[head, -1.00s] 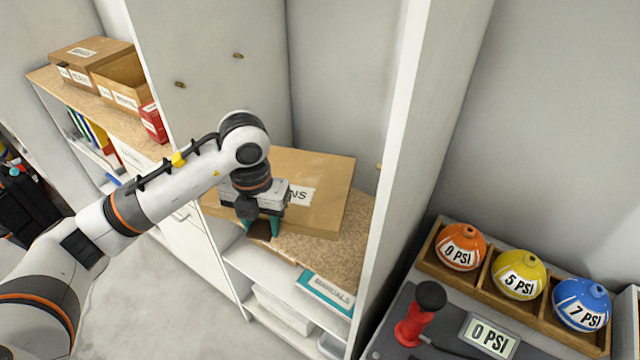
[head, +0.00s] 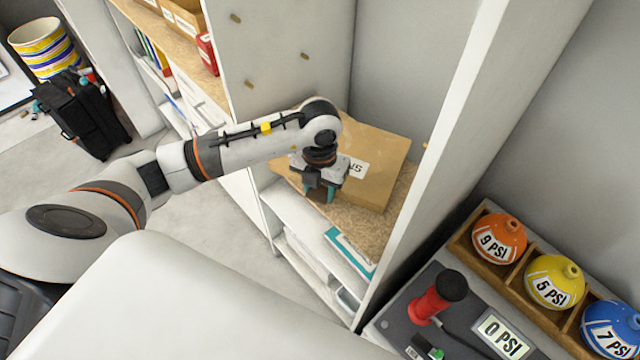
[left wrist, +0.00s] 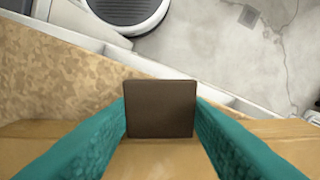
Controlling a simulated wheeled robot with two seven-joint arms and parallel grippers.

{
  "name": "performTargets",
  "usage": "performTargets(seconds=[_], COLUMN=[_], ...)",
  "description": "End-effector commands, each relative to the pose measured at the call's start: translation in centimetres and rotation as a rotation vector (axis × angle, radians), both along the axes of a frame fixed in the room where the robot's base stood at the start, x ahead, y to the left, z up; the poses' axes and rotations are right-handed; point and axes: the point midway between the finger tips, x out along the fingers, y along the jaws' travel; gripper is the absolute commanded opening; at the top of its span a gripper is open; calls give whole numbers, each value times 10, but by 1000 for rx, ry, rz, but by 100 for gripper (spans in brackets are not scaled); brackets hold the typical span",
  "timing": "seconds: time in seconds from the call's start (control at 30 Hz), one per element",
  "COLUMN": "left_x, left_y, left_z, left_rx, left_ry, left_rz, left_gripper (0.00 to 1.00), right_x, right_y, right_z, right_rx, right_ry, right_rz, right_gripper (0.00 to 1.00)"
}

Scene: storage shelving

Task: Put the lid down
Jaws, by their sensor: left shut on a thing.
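My left gripper (head: 320,194) points down at the lid's near left edge and hides part of the label. In the left wrist view its teal fingers (left wrist: 160,112) are shut on a dark brown square tab (left wrist: 160,108) at the lid's edge. The lid's tan surface (left wrist: 160,160) shows below the tab. My right gripper is not in view.
A tall white side panel (head: 455,150) stands right of the lid, and a pegged panel (head: 270,60) at left. A teal-labelled box (head: 350,250) sits on the shelf below.

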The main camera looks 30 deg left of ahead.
Motion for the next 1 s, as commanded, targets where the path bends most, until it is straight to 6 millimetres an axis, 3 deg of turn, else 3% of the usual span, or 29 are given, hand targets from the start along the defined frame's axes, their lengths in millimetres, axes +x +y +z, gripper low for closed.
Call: performTargets(seconds=[0.33, 0.37, 0.5, 0.87, 1.0], left_x=[0, 0, 0, 1, 1], left_y=[0, 0, 0, 0, 0], left_z=[-7, -7, -6, 0, 20], left_rx=[0, 0, 0, 0, -1], left_ry=[-2, -2, -1, -3, -7], left_rz=[-1, -1, 0, -1, -1], left_gripper=[19, 45, 65, 65, 65], right_x=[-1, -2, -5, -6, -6], right_y=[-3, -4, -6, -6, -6], right_z=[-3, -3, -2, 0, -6], right_rx=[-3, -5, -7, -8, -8], right_ry=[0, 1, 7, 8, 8], right_rz=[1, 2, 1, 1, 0], right_gripper=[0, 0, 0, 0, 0])
